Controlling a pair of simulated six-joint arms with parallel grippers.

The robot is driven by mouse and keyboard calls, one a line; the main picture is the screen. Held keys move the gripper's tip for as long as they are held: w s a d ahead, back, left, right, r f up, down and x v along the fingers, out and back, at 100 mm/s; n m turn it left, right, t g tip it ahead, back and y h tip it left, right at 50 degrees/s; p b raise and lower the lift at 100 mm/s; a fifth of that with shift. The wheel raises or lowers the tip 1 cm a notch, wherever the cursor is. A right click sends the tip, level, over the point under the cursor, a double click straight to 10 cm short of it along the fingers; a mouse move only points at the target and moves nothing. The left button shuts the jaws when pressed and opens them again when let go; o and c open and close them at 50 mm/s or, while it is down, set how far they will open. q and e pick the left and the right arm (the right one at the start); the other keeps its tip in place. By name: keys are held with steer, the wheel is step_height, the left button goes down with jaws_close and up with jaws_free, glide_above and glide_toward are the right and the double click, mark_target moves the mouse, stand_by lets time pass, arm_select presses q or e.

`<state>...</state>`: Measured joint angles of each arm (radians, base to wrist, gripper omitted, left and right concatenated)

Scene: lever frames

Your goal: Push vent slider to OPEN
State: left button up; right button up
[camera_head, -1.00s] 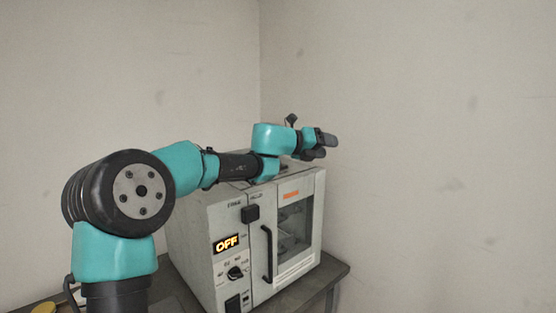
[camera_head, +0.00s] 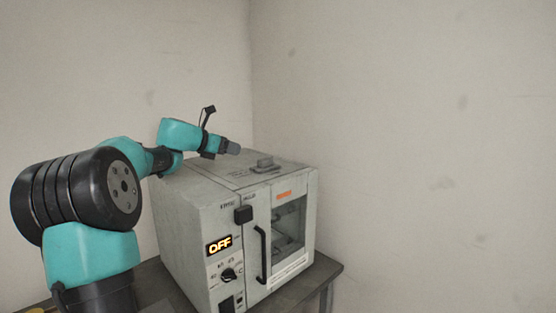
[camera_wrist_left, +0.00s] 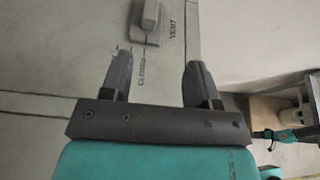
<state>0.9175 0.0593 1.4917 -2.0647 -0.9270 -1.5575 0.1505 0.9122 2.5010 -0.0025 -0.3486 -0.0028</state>
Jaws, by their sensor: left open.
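The vent slider (camera_head: 265,162) is a small grey raised knob on a flat plate on top of the white oven-like box (camera_head: 205,210). In the left wrist view the vent slider (camera_wrist_left: 150,18) shows at the top edge, partly cut off, beside the word VENT. The word CLOSED is printed nearer my gripper. My left gripper (camera_head: 232,149) is above the box top, left of the slider and apart from it in the head view. In the left wrist view its two fingers (camera_wrist_left: 158,75) are spread with nothing between them. My right gripper is not in view.
The box front has a black door handle (camera_head: 261,255), a glass window, a dial (camera_head: 229,275) and a display (camera_head: 219,246) reading OFF. It stands on a dark table (camera_head: 325,270) in a room corner. The air above the box's right side is clear.

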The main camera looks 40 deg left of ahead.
mark_target(264, 159)
arm_select(q)
steer(key=shift+s+a, duration=0.6)
steer(key=shift+s, duration=0.1)
steer(key=x, duration=1.7)
steer(key=shift+w+a+f, duration=0.15)
steer(key=shift+a+f, duration=0.1)
steer(key=shift+c, duration=0.2)
jaws_close()
